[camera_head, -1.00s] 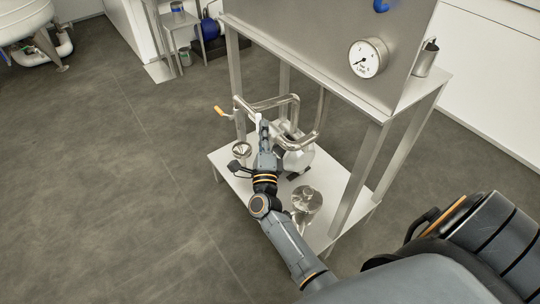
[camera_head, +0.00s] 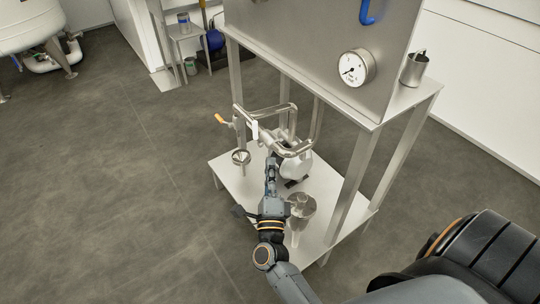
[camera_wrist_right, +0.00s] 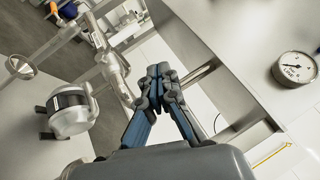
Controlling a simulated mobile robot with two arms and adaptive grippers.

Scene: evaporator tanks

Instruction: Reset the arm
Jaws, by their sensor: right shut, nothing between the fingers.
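My right gripper (camera_head: 271,160) is shut and empty over the lower shelf (camera_head: 229,178) of the metal stand, close to the bent steel pipe (camera_head: 268,110). In the right wrist view my right gripper (camera_wrist_right: 159,72) shows with its fingertips together and nothing between them. My right arm reaches up from the bottom of the head view. My left gripper does not show.
A steel tank with a gauge (camera_head: 356,68) stands on the stand. A metal cup (camera_head: 414,68) is on its top ledge. A funnel (camera_head: 240,157), a steel pot (camera_head: 301,206) and a pump (camera_head: 297,165) are on the lower shelf.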

